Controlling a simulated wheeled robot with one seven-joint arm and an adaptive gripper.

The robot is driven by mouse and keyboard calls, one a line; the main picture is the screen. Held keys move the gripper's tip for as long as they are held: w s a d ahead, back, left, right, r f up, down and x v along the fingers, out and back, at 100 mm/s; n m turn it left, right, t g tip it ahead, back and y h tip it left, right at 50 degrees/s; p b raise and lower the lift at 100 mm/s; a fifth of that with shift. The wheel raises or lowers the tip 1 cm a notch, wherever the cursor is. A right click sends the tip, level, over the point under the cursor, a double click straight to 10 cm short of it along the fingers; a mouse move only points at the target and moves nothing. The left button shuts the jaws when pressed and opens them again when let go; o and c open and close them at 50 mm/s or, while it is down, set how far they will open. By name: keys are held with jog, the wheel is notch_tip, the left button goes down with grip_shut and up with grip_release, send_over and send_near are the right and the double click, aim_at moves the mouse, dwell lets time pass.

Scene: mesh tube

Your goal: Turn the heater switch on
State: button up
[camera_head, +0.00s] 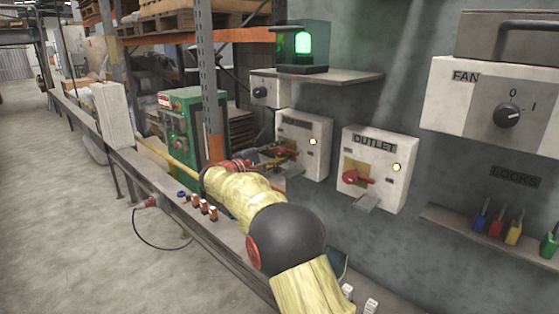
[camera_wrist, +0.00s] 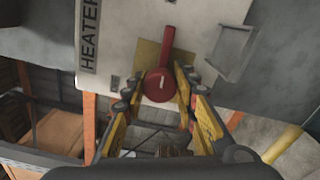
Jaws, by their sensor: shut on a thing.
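The heater box (camera_head: 316,160) is a white panel on the wall, with its label turned on its side in the wrist view (camera_wrist: 121,30). Its red heater switch (camera_wrist: 160,84) is a rotary handle on a yellowish plate (camera_wrist: 148,52). In the wrist view the handle points up the picture, its round hub toward me. My gripper (camera_wrist: 158,76) has one finger on each side of the handle and is shut on it. In the head view my gripper (camera_head: 273,156) reaches the front of the box, and the switch is partly hidden there. A pale yellow lamp (camera_head: 313,141) shows on the box.
The outlet box (camera_head: 384,195) with a red switch is to the right, and the fan box (camera_head: 447,106) is beyond it. A green lamp (camera_head: 303,42) glows on a shelf above. Colored locks (camera_head: 496,228) stand on a ledge at the right. Small red items (camera_head: 204,207) sit on the rail below.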

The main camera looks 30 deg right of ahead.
jog(key=shift+m+b, duration=0.45)
jog(key=shift+m, duration=0.15)
jog(key=shift+f, duration=0.1)
jog(key=o, duration=1.2)
jog(key=v, duration=1.2)
